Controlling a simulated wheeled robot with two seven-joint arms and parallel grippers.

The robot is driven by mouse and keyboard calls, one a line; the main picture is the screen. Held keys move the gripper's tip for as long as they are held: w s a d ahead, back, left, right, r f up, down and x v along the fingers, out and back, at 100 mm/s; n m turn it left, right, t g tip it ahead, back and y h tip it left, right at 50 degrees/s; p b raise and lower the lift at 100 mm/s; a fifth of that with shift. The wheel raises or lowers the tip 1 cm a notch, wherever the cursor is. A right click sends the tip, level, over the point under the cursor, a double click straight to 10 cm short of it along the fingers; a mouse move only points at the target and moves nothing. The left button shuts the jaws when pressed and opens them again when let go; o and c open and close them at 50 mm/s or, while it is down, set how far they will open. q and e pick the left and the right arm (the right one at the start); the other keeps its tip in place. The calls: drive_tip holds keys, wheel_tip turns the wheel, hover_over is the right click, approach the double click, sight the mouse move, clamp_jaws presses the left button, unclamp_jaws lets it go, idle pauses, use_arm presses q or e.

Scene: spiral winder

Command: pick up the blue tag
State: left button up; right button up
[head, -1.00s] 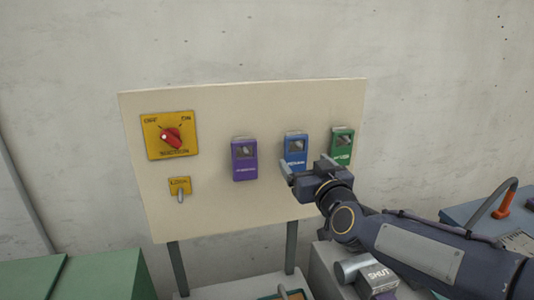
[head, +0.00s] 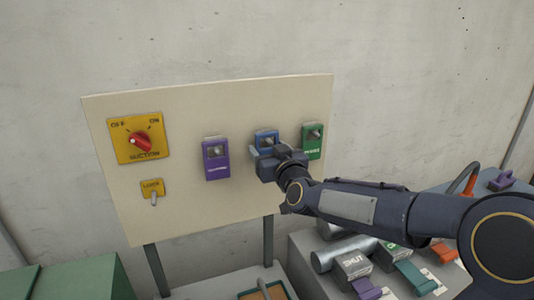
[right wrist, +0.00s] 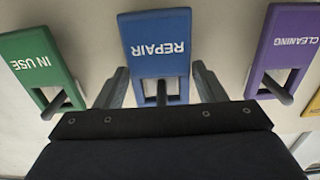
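The blue tag (head: 265,135) hangs on a peg on the cream board (head: 190,105), between a purple and a green tag. In the right wrist view the blue tag (right wrist: 156,38) reads REPAIR upside down, and its peg pokes through the slot. My right gripper (head: 264,153) is in front of the blue tag and hides its lower part. In the right wrist view its two fingers (right wrist: 162,84) are apart, one on each side of the blue tag, with gaps showing. My left gripper is not in view.
The purple tag (head: 216,158) and green tag (head: 312,141) hang close on either side. A yellow SUCTION switch (head: 126,149) and a yellow LOCK plate (head: 151,187) are at the board's left.

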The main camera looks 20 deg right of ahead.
drive_tip(key=c, duration=0.6)
drive_tip(key=shift+r, duration=0.1)
drive_tip(key=shift+r, duration=0.5)
drive_tip(key=s+b, duration=0.1)
drive_tip(key=s, duration=0.5)
drive_tip(key=s+b, duration=0.1)
drive_tip(key=s, duration=0.5)
drive_tip(key=s+a, duration=0.1)
drive_tip(key=s, duration=0.5)
drive_tip(key=shift+r+b, duration=0.15)
drive_tip(key=shift+b, duration=0.25)
